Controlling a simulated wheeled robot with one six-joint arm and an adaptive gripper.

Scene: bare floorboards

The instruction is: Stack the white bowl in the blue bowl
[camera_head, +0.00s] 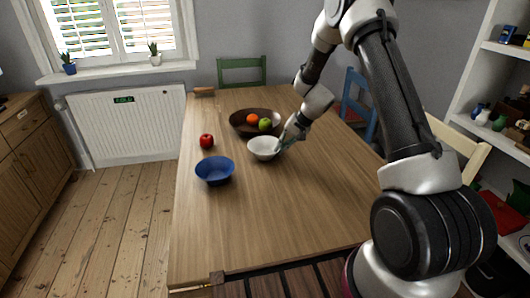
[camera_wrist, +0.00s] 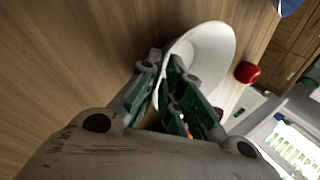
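The white bowl (camera_head: 261,149) is upright near the middle of the table, in front of the fruit bowl. In the wrist view the white bowl (camera_wrist: 211,50) fills the upper middle. My gripper (camera_head: 282,146) is at its right side. In the wrist view my gripper (camera_wrist: 161,72) has its green-padded fingers drawn close together with the bowl's rim between them, so it looks shut on the rim. I cannot tell whether the bowl touches the table. The blue bowl (camera_head: 215,172) stands empty on the table, to the left and nearer; a bit of the blue bowl (camera_wrist: 289,5) shows in the wrist view's top right.
A dark fruit bowl (camera_head: 238,127) with an orange (camera_head: 252,119) and a green apple (camera_head: 265,125) stands just behind. A red apple (camera_head: 206,141) lies behind the blue bowl. The near part of the wooden table (camera_head: 265,220) is clear. Chairs stand around it.

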